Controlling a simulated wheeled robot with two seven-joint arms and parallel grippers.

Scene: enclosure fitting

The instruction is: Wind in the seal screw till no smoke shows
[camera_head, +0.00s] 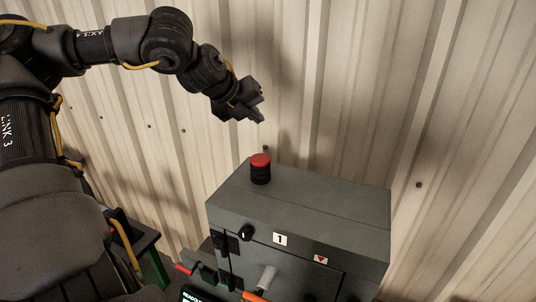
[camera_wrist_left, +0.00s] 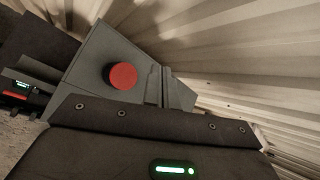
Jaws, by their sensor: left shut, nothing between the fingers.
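A black ribbed cylinder with a red top (camera_head: 260,161) stands upright on the top face of a grey enclosure (camera_head: 330,215); I cannot tell whether it is the seal screw. Its red top also shows in the left wrist view (camera_wrist_left: 123,76). My left gripper (camera_head: 261,110) is shut and empty, in the air above and behind the red top, apart from it. Its closed fingers (camera_wrist_left: 160,86) show to the right of the red top in the left wrist view. I see no clear smoke. My right gripper is not in view.
The enclosure's front carries a black knob (camera_head: 246,232), a "1" label (camera_head: 280,240), a red triangle label (camera_head: 320,259) and a light grey lever (camera_head: 266,277). A red-ended handle (camera_head: 184,269) juts out at left. A corrugated wall (camera_head: 350,80) stands close behind.

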